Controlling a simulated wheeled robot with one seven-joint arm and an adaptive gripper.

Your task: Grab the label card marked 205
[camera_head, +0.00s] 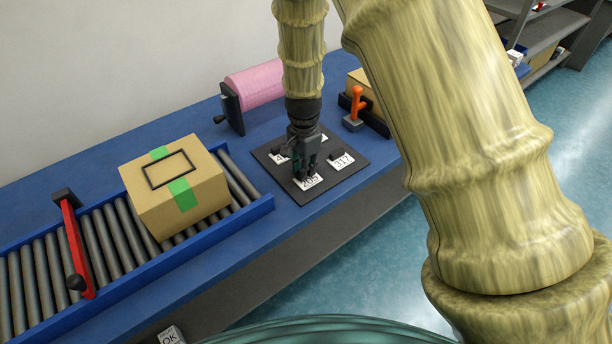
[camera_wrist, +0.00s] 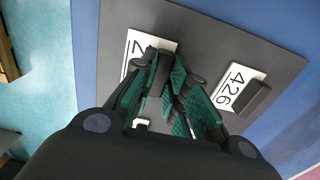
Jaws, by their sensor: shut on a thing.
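The white label card marked 205 (camera_head: 309,183) lies at the near corner of a dark square board (camera_head: 345,178). My gripper (camera_head: 304,172) points down over it, and its fingers hide part of the card. In the wrist view, the card (camera_wrist: 135,50) shows only its first digit, a 2. The green-padded fingers of my gripper (camera_wrist: 168,76) are closed on the dark grip block of this card. The card looks to be at the board's surface; I cannot tell whether it is lifted.
A card marked 317 (camera_head: 342,160) and one marked 426 (camera_wrist: 236,87) lie on the board. A taped box (camera_head: 175,188) sits on the roller conveyor to the left. A pink roll (camera_head: 258,83) and an orange lever (camera_head: 356,104) stand behind. The blue table's front edge is close.

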